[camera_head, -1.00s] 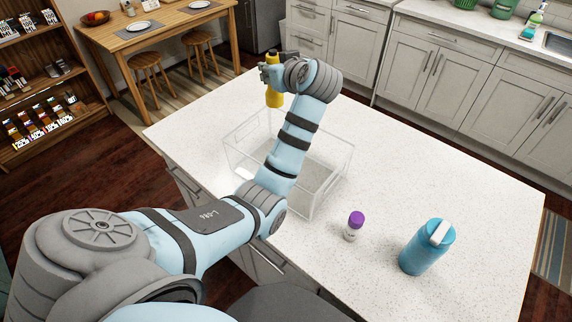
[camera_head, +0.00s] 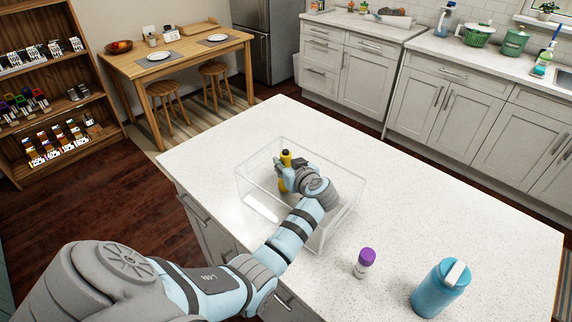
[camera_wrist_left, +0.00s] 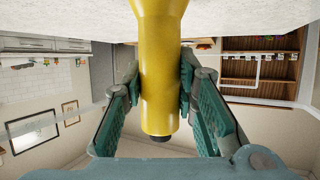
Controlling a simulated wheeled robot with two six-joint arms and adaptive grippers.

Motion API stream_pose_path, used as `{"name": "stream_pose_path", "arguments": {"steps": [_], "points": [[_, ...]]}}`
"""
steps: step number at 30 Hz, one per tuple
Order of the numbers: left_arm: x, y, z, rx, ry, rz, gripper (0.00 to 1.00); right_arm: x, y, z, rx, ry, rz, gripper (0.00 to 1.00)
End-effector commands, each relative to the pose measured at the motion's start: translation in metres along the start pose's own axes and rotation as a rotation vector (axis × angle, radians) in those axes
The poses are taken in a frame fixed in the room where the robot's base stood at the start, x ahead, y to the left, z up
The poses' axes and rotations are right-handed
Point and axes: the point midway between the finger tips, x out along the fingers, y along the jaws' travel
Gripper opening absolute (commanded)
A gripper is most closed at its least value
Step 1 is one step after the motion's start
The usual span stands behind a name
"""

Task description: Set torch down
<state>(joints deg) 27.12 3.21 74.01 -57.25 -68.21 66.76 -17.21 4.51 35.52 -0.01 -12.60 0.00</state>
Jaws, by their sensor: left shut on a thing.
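The yellow torch (camera_head: 285,158) with a black end is upright in my left gripper (camera_head: 284,180), in the head view. It is within the outline of the clear, open-topped bin (camera_head: 346,212) on the white counter. In the left wrist view, the torch (camera_wrist_left: 160,70) stands between the two fingers of my left gripper (camera_wrist_left: 160,95), which are shut on it. The torch's lower part is hidden behind the gripper in the head view, so I cannot tell whether it touches the bin floor. My right gripper is not in view.
A white bottle with a purple cap (camera_head: 364,263) and a blue bottle (camera_head: 440,288) stand on the counter (camera_head: 440,200) right of the bin. The counter beyond the bin is clear. A wooden table (camera_head: 180,68) and stools are farther back.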

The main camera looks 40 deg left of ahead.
Motion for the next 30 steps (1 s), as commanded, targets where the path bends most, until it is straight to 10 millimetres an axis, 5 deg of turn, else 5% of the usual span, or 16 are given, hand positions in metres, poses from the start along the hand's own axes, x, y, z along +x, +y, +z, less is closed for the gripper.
{"name": "stream_pose_path", "arguments": {"steps": [3, 4, 8, 18, 30], "points": [[0.001, 0.000, 0.003, 0.000, 0.001, 0.000, 0.00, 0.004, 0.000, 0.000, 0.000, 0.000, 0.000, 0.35], [0.001, 0.000, 0.003, 0.000, 0.000, 0.000, 0.28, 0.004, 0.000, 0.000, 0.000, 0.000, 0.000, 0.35], [0.001, 0.000, 0.002, 0.000, 0.000, 0.000, 0.46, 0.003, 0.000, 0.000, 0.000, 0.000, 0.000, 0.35], [-0.002, 0.000, -0.002, 0.000, 0.000, 0.001, 0.46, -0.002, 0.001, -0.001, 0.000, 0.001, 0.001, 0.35], [-0.073, 0.000, 0.000, -0.002, -0.001, 0.001, 0.46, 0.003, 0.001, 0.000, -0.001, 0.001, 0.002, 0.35]]}}
